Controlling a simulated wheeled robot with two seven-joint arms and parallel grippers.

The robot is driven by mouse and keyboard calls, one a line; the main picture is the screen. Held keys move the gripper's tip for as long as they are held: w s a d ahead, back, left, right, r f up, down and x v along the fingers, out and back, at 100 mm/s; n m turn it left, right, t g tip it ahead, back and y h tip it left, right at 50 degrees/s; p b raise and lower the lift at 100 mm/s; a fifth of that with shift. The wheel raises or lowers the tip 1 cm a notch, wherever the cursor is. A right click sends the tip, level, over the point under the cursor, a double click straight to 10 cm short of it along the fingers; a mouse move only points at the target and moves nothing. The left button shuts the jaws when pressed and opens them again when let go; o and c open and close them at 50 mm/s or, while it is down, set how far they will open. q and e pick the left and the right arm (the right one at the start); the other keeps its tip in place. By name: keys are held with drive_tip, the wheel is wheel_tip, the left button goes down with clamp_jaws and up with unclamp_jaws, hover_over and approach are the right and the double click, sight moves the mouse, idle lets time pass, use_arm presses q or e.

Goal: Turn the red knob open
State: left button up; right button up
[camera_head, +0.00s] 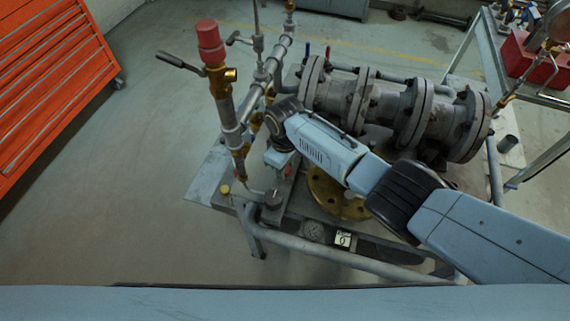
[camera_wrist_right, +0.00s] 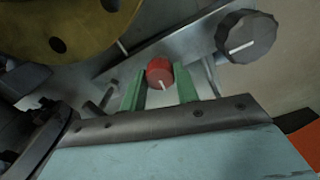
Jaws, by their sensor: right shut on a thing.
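The red knob (camera_wrist_right: 160,72) shows in the right wrist view, round, with a short white line on its face. It sits between the two green fingers of my right gripper (camera_wrist_right: 161,88), which is shut on it. In the head view my right gripper (camera_head: 281,166) reaches in from the right, low over the valve stand. There the wrist and fingers mostly hide the knob. My left gripper is not in view.
A dark grey knob (camera_wrist_right: 246,36) with a white line is beside the red one. A brass flange (camera_head: 338,196) lies close under my arm. Large flanged pipes (camera_head: 385,108) stand behind it, and an upright pipe with a red cap (camera_head: 210,42) stands left.

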drive_tip(key=shift+n, duration=0.5)
drive_tip(key=o, duration=1)
drive_tip(key=shift+c, duration=0.2)
drive_tip(key=shift+r, duration=0.55)
wheel_tip(320, 180, up, 12)
drive_tip(key=p, duration=0.2)
drive_tip(key=shift+r, duration=0.2)
